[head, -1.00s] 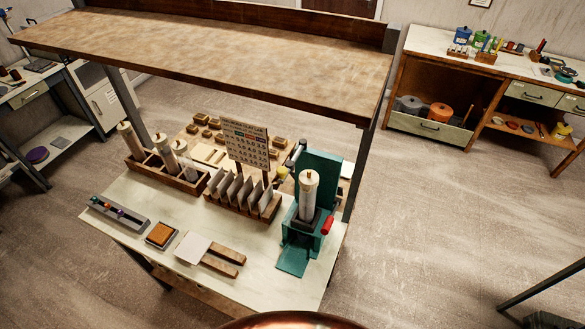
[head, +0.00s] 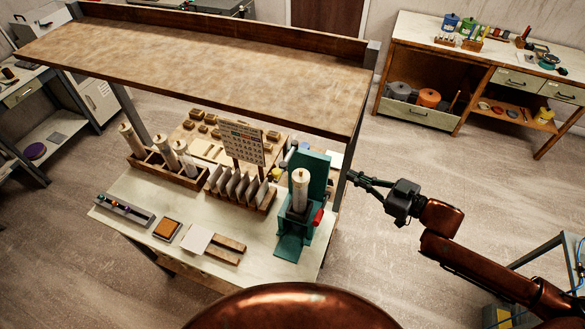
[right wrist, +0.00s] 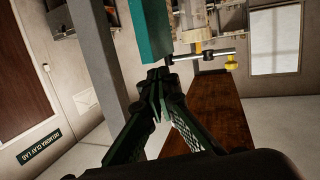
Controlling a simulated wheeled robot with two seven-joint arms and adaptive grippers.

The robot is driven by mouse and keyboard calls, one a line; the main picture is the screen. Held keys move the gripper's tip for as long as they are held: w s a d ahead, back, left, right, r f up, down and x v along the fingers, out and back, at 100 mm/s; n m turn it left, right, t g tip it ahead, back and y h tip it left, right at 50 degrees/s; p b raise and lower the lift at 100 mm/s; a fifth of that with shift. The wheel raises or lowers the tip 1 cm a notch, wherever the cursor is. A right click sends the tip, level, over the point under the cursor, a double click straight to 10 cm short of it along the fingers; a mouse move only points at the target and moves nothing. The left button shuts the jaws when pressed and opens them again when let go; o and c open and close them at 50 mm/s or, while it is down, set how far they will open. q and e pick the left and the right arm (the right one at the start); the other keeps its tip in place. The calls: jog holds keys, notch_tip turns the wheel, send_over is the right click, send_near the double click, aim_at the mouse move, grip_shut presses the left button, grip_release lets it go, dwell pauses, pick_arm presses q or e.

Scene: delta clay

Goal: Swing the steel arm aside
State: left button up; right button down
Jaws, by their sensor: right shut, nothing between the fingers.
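The steel arm (right wrist: 208,54) shows in the right wrist view as a bright rod with a dark end at its left and a yellow knob (right wrist: 231,64) near its right end. It lies beside the teal press (right wrist: 150,30). In the head view the press (head: 313,175) stands at the table's right end, holding a pale cylinder (head: 300,190), and mostly hides the arm behind it. My right gripper (head: 353,177) is shut and empty, right of the press. In the right wrist view its fingertips (right wrist: 158,76) appear just below the rod's dark end; contact cannot be told. My left gripper is out of view.
A grey shelf post (head: 346,155) rises close to my right fingertips; it also stands left of them in the right wrist view (right wrist: 95,60). A wooden shelf (head: 200,60) overhangs the table. Card rack (head: 240,198) and cylinder rack (head: 165,172) stand left of the press.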

jog(key=s+a+r+n+g+y+p, duration=0.1)
jog(key=s+a+r+n+g+y, duration=0.15)
jog(key=s+a+r, duration=0.55)
jog(key=b, duration=0.1)
send_near(280, 173)
jog(key=shift+m+h, duration=0.35)
jog(key=x, duration=0.1)
jog(key=p+x, duration=0.1)
jog(key=x, duration=0.1)
jog(key=p+x, duration=0.1)
jog(key=x, duration=0.1)
jog(key=shift+w+a+r, duration=0.1)
jog(key=shift+a+r, duration=0.1)
jog(key=shift+r, duration=0.05)
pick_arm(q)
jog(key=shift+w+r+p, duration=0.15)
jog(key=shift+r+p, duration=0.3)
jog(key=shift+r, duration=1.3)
pick_arm(e)
jog(key=shift+w+a+f, duration=0.25)
jog(key=shift+w+a, duration=0.1)
jog(key=shift+a, duration=0.25)
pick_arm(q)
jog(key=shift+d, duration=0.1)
pick_arm(e)
jog(key=shift+w+a+m, duration=0.1)
jog(key=shift+a+m, duration=0.1)
jog(key=shift+m, duration=0.1)
